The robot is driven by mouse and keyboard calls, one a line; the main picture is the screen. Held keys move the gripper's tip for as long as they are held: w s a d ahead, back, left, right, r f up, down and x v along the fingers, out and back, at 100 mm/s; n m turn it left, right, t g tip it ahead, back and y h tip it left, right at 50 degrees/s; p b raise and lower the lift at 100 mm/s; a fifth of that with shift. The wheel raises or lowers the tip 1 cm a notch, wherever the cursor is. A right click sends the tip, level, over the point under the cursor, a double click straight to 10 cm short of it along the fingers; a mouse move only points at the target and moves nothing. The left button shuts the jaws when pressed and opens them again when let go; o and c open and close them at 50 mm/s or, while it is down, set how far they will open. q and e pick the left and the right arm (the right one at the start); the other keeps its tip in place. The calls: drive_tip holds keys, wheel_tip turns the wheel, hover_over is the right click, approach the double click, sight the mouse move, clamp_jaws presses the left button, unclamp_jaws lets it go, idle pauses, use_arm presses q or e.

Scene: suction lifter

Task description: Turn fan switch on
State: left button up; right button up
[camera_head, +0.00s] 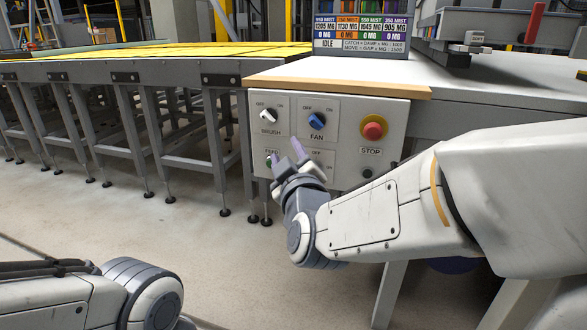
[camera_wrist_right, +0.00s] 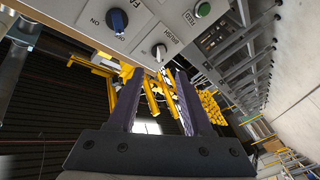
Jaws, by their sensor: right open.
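The fan switch is a blue knob (camera_head: 317,121) on the white control panel (camera_head: 385,152), with OFF at its upper left, ON at its upper right and FAN below. I cannot tell clearly which mark it points to. The blue knob also shows at the top of the right wrist view (camera_wrist_right: 117,20). My right gripper (camera_head: 285,154) is open and empty, its purple fingers below and left of the fan knob and apart from it. In the right wrist view the gripper (camera_wrist_right: 158,82) has nothing between its fingers. My left gripper is out of view.
The white brush knob (camera_head: 268,115) is left of the fan knob. The green feed button (camera_head: 269,162) is partly behind my right fingers. A red stop button (camera_head: 374,127) is at the right. A wooden ledge (camera_head: 340,85) juts above the panel; a display (camera_head: 360,28) reads IDLE.

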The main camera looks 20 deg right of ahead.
sight(316, 126)
use_arm(q)
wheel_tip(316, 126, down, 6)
drive_tip(key=b, duration=0.4)
use_arm(e)
drive_tip(key=d+f+m+t+h, duration=0.1)
drive_tip(key=d+f+h, duration=0.1)
drive_tip(key=d+h, duration=0.25)
drive_tip(key=shift+t+h, duration=0.25)
drive_tip(key=shift+t, duration=0.05)
drive_tip(key=p+x, duration=0.1)
drive_tip(key=x, duration=0.2)
drive_tip(key=d+p+x, duration=0.1)
drive_tip(key=p+x, duration=0.3)
drive_tip(key=x, duration=0.1)
drive_tip(key=shift+d+r, duration=0.3)
drive_tip(key=shift+d, duration=0.05)
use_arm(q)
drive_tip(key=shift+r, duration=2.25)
use_arm(e)
drive_tip(key=shift+w+d+r, duration=0.15)
drive_tip(key=shift+w+r, duration=0.1)
drive_tip(key=shift+w, duration=0.4)
clamp_jaws()
